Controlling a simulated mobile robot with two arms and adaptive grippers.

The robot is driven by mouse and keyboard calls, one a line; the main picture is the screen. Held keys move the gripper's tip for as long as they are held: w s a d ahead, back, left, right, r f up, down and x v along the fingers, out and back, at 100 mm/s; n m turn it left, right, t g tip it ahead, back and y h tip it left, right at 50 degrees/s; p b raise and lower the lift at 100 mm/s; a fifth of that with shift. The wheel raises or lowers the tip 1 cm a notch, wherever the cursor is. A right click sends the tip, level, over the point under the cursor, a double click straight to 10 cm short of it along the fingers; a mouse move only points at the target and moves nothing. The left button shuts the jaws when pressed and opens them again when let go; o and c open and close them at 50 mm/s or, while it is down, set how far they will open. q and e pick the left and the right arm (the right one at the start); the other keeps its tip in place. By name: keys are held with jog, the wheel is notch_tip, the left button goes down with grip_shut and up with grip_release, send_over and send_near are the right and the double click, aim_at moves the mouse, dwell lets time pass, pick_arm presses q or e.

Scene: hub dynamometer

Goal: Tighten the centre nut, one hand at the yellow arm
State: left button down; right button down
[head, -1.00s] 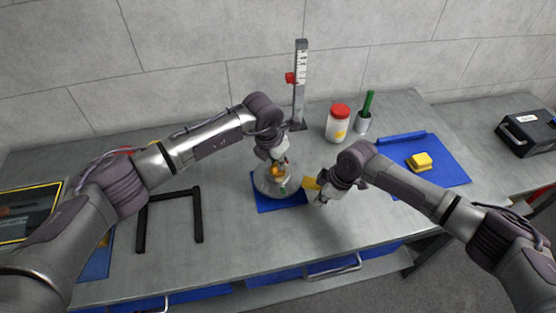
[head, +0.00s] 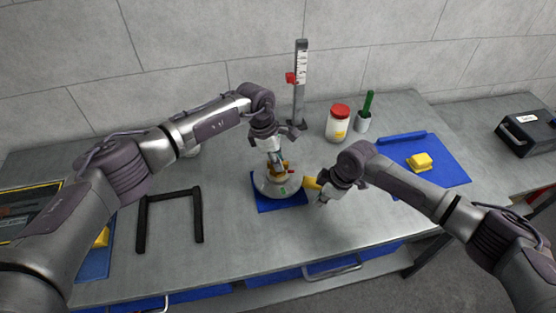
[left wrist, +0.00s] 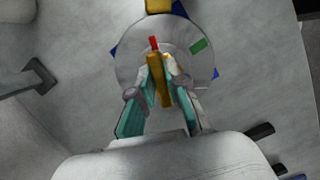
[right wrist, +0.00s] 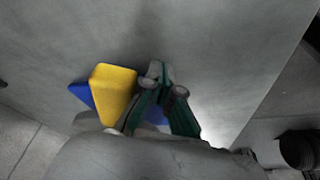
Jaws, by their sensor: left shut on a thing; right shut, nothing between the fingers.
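A round grey metal disc (head: 262,186) with a small red mark and a green mark lies on a blue mat (head: 284,206). It also shows in the left wrist view (left wrist: 195,65). At its centre stands the orange-yellow centre nut (left wrist: 159,85). My left gripper (left wrist: 160,62) is shut on it from above; in the head view the fingers (head: 275,161) partly hide it. The yellow arm (head: 311,183) sticks out right of the disc. My right gripper (head: 323,201) is shut and empty, beside the yellow arm, which also shows in the right wrist view (right wrist: 112,92).
A height gauge (head: 300,85) with a red slider stands behind. A red-lidded jar (head: 339,124) and a cup with a green handle (head: 363,122) stand back right. A yellow block (head: 420,161) lies on a blue mat at right. A black frame (head: 142,225) lies at left; bare table is between.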

jog(key=shift+w, duration=0.1)
jog(key=shift+w+d, duration=0.2)
jog(key=shift+w, duration=0.5)
jog(key=shift+w+d, duration=0.15)
jog(key=shift+w, duration=0.55)
jog(key=shift+w, duration=1.45)
jog(key=shift+w, duration=0.1)
jog(key=shift+w+a, duration=0.15)
jog(key=shift+w, duration=0.55)
jog(key=shift+w+a, duration=0.15)
jog(key=shift+w, duration=0.55)
